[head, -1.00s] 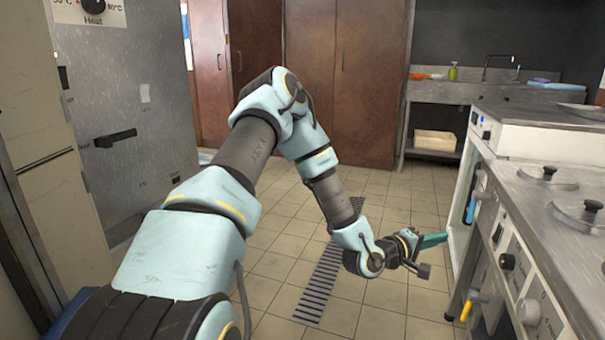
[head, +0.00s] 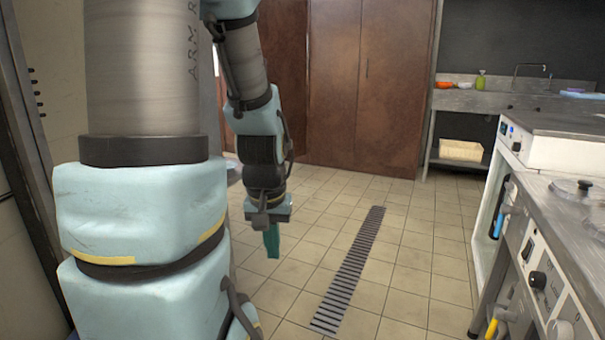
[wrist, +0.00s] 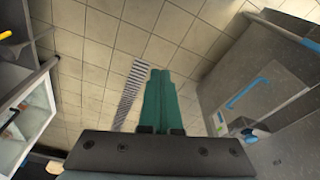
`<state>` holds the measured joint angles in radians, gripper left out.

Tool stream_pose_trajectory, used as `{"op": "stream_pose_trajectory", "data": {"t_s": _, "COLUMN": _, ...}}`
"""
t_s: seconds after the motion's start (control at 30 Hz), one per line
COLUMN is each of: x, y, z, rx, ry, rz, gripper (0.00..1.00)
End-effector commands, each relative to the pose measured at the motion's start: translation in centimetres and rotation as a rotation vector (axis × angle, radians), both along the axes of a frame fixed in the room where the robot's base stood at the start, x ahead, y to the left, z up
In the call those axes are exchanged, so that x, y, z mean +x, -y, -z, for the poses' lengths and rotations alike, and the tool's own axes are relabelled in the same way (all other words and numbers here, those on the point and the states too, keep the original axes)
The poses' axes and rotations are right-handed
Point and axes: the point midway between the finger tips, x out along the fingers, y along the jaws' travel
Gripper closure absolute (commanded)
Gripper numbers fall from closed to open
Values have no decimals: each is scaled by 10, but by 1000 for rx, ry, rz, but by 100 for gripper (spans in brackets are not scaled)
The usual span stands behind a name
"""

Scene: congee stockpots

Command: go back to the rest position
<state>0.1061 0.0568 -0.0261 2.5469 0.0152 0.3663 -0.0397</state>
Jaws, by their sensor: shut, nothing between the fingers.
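My gripper (head: 271,241) hangs pointing down over the tiled floor, left of the floor drain in the head view. Its green fingers also show in the wrist view (wrist: 159,75), side by side and together, with nothing between them. My arm is folded upright on the left of the head view and hides part of the room behind it.
A sink bench (head: 500,102) with a cream bin (head: 461,150) below stands at the back right, beside brown cupboards (head: 335,80). The floor around the drain (head: 350,268) is clear.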

Motion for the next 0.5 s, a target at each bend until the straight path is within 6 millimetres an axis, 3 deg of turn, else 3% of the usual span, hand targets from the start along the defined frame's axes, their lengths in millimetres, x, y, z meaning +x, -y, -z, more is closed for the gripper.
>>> {"op": "stream_pose_trajectory", "data": {"t_s": 0.07, "x": -19, "y": -10, "z": -12, "rx": -1, "ry": -36, "rz": -11, "gripper": 100}}
{"op": "stream_pose_trajectory", "data": {"t_s": 0.1, "x": -16, "y": -8, "z": -25, "rx": 0, "ry": -35, "rz": -6, "gripper": 100}}
{"op": "stream_pose_trajectory", "data": {"t_s": 0.37, "x": -15, "y": -8, "z": -77, "rx": 0, "ry": -34, "rz": -7, "gripper": 100}}
{"op": "stream_pose_trajectory", "data": {"t_s": 0.5, "x": -15, "y": -7, "z": -115, "rx": 0, "ry": -33, "rz": -7, "gripper": 100}}
